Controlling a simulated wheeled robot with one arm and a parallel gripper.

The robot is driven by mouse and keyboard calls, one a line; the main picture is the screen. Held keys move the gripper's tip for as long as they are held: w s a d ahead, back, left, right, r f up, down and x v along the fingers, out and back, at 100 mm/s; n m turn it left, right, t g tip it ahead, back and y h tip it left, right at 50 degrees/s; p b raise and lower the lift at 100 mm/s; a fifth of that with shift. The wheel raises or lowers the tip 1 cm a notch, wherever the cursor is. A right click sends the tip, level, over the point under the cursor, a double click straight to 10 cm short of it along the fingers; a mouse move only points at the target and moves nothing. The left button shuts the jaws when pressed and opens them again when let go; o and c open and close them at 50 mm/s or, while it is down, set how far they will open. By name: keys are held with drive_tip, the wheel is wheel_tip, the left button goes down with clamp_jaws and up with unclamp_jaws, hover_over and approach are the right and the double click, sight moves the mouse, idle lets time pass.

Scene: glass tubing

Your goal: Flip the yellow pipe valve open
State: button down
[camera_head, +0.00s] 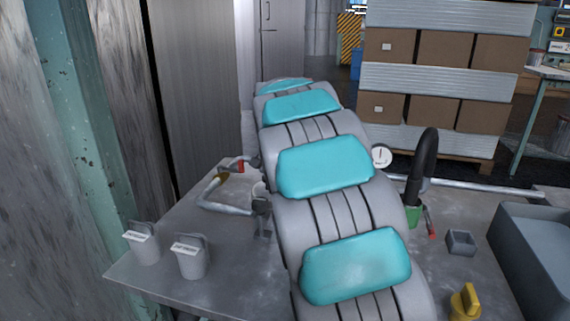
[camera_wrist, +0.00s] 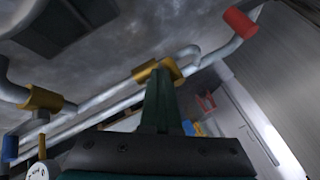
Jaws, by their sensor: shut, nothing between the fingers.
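A yellow valve handle (camera_head: 466,302) stands upright at the lower right of the head view, on the grey bench. In the wrist view a small yellow upright piece (camera_wrist: 42,147) shows at the lower left; I cannot tell whether it is the same valve. My gripper (camera_wrist: 160,76) is shut and empty, its dark green fingers together. The tips overlap a yellow-brown pipe fitting (camera_wrist: 142,72) in the picture; I cannot tell whether they touch it. The gripper is hidden behind my arm in the head view.
A bent pipe (camera_head: 222,208) lies left of my arm. Two grey cups (camera_head: 190,262) stand near the bench's left edge. A white gauge (camera_head: 381,156), black hose (camera_head: 422,168), small grey box (camera_head: 461,242) and large grey bin (camera_head: 540,245) are on the right.

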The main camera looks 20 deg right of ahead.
drive_tip(key=shift+w+a+m+g+h, duration=0.25)
drive_tip(key=shift+w+m, duration=0.3)
drive_tip(key=shift+w, duration=0.3)
drive_tip(key=shift+w+a+m+g+h, duration=0.15)
drive_tip(key=shift+w+m+h, duration=0.3)
drive_tip(key=shift+w, duration=0.45)
drive_tip(key=shift+w+a+m+g+h, duration=0.2)
drive_tip(key=shift+w+m, duration=0.4)
drive_tip(key=shift+w, duration=0.35)
drive_tip(key=shift+b, duration=0.35)
